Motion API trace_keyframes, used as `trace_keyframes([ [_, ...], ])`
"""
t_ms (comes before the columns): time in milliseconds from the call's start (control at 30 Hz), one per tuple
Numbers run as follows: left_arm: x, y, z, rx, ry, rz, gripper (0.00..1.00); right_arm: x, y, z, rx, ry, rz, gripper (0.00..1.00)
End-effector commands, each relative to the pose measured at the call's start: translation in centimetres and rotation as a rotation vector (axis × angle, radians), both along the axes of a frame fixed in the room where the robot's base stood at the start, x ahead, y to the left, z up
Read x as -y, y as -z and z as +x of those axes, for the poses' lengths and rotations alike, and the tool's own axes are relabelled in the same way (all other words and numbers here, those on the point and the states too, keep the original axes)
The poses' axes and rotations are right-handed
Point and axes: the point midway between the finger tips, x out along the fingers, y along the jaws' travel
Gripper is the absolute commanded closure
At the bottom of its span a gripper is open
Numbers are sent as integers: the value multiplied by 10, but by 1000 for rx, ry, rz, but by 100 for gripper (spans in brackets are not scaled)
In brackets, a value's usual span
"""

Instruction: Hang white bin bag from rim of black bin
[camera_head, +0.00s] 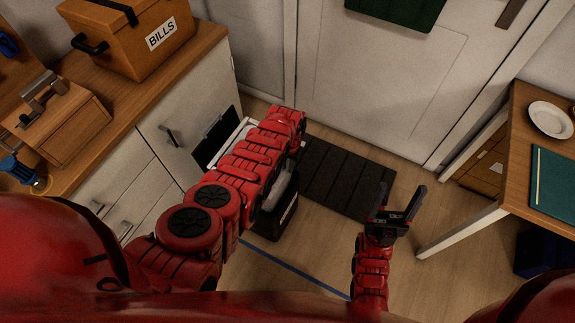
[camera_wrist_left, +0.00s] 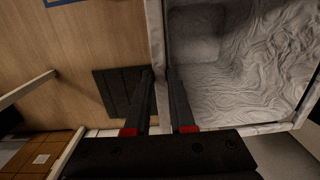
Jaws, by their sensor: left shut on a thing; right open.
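The white bin bag (camera_wrist_left: 245,75) fills the right of the left wrist view, crumpled inside, with a straight pale rim. My left gripper (camera_wrist_left: 160,72) is shut on that rim, one finger on each side. In the head view my left arm hides this gripper and most of the bag; a white edge (camera_head: 231,139) shows left of the arm. A black box-like thing (camera_head: 272,222), likely the black bin, stands on the floor under the arm, partly hidden, with a grey-white top. I cannot tell whether the bag touches it. My right gripper (camera_head: 401,190) is open and empty.
A dark mat (camera_head: 345,178) lies before the white door (camera_head: 370,80). White cabinets with a wooden top (camera_head: 110,100) and a BILLS box (camera_head: 130,40) stand left. A wooden desk (camera_head: 520,150) stands right. Floor around my right gripper is clear.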

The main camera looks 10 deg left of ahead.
Motion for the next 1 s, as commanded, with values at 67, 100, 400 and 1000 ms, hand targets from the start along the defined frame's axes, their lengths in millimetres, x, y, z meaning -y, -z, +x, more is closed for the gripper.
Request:
trace_keyframes([
  [67,0,8,0,0,0,0,100,0,8,0,0,0,0,30],
  [100,0,10,0,0,0,0,100,0,11,0,0,0,0,30],
  [400,0,20,0,1,0,0,100,0,21,0,0,0,0,30],
  [1000,0,38,0,0,0,0,100,0,38,0,0,0,0,30],
])
